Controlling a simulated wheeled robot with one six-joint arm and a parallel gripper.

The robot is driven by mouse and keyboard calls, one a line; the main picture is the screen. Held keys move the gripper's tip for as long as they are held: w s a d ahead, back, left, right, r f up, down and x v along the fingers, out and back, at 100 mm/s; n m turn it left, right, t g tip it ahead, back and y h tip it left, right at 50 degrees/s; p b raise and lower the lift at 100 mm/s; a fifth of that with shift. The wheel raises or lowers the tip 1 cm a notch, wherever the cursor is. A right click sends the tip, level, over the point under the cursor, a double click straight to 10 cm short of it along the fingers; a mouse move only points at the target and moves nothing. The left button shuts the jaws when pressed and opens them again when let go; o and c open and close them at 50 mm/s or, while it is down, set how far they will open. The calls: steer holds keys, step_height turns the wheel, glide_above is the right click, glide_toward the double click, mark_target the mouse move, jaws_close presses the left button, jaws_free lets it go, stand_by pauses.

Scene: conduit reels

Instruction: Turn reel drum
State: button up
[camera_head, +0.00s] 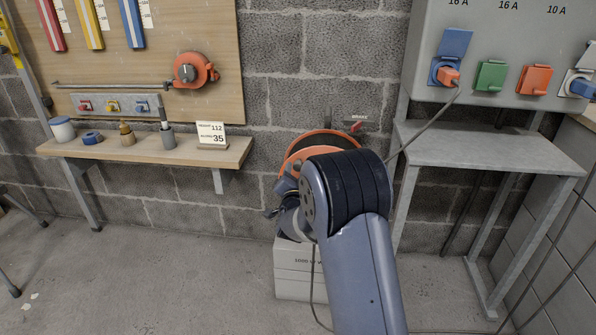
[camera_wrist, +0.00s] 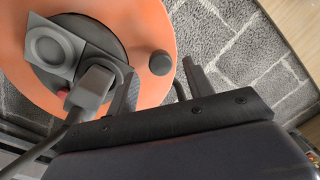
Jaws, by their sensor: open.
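The orange reel drum (camera_head: 298,152) stands against the block wall in the head view, largely hidden behind my arm. In the wrist view the drum's orange face (camera_wrist: 115,18) fills the upper left. It has a dark hub with a grey socket plate (camera_wrist: 50,48) and a dark plug (camera_wrist: 93,88) in front of it. A round black knob (camera_wrist: 160,62) sits on the drum face near its right edge. My gripper (camera_wrist: 160,68) is open, with one finger on each side of the knob in the picture. I cannot tell whether either finger touches it.
A red lever marked BRAKE (camera_head: 356,127) is on the wall right of the drum. A pale block (camera_head: 292,280) stands below. A wooden shelf (camera_head: 110,152) is left; a grey metal stand (camera_head: 490,150) under a socket panel (camera_head: 505,55) is right. A cable hangs from the panel.

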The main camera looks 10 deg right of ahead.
steer(key=shift+b+x, duration=0.45)
steer(key=shift+x, duration=1.7)
steer(key=shift+c, duration=0.3)
jaws_close()
